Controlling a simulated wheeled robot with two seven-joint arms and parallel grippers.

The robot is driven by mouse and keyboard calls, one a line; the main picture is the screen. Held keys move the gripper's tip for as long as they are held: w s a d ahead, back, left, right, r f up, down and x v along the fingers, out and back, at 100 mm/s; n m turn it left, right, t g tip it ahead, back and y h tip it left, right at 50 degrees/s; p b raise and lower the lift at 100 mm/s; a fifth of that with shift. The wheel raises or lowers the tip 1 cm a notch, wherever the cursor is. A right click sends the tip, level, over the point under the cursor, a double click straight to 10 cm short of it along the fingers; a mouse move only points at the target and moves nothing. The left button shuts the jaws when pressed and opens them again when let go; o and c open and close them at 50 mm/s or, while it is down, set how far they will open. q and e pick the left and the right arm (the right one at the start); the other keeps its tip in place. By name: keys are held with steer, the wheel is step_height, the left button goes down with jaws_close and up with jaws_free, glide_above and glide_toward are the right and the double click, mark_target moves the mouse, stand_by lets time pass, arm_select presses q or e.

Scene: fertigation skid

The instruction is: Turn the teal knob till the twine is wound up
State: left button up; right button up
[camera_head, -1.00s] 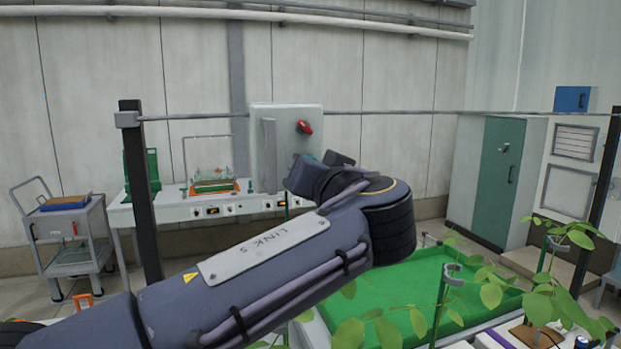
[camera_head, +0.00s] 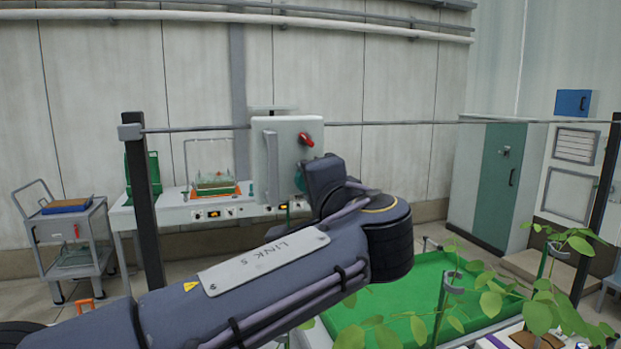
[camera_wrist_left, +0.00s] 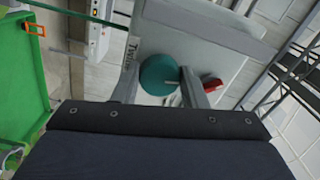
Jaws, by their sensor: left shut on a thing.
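The teal knob (camera_wrist_left: 158,76) is round and sits on the face of a pale grey box. In the left wrist view my left gripper (camera_wrist_left: 160,86) has its two fingers on either side of the knob, shut on it. A label reading "Twine" is partly visible beside one finger. In the head view the box (camera_head: 286,150) hangs at a thin horizontal line, and a sliver of the teal knob (camera_head: 300,181) shows beside my wrist. My left arm hides the fingers there. The twine itself cannot be made out clearly. My right gripper is not in view.
A red switch handle (camera_head: 306,140) sits on the box just above the knob; it also shows in the left wrist view (camera_wrist_left: 211,84). A green tray table (camera_head: 400,290) and leafy plants (camera_head: 545,300) stand at the right. A bench (camera_head: 180,212) runs behind.

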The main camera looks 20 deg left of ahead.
arm_select(q)
steer(key=shift+m+p, duration=0.4)
steer(key=shift+m, duration=0.8)
steer(key=o, duration=1)
steer(key=shift+c, duration=0.2)
steer(key=b+v, duration=0.2)
steer(key=v, duration=0.6)
steer(key=shift+w, duration=0.1)
